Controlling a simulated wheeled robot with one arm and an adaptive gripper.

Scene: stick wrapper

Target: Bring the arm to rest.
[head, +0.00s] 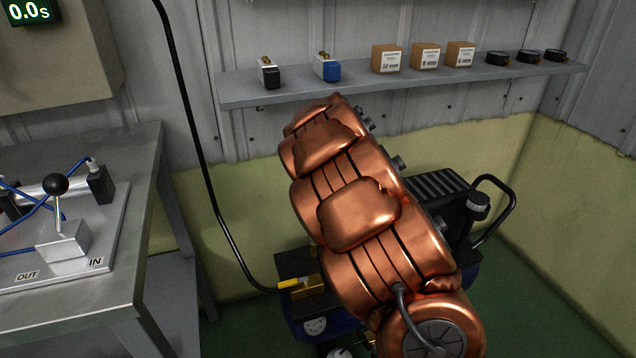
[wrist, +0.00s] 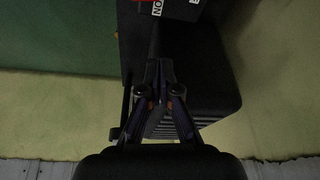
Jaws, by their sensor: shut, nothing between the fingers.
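My copper arm rises through the middle of the head view, and its upper end is near the wall shelf. My gripper is hidden behind the arm in the head view. In the wrist view my gripper (wrist: 159,68) is seen from behind, its fingers drawn together with nothing between them. Beyond the fingers is a dark boxy machine with a ribbed side (wrist: 205,95) and a label reading ON. The picture does not show clearly how far the fingertips are from it.
A black compressor (head: 440,190) with a handle stands behind my arm on the green floor. A shelf (head: 400,87) with small boxes and valves runs along the wall. A metal bench (head: 130,240) with a lever valve (head: 62,235) is at left. A black hose (head: 200,150) hangs between.

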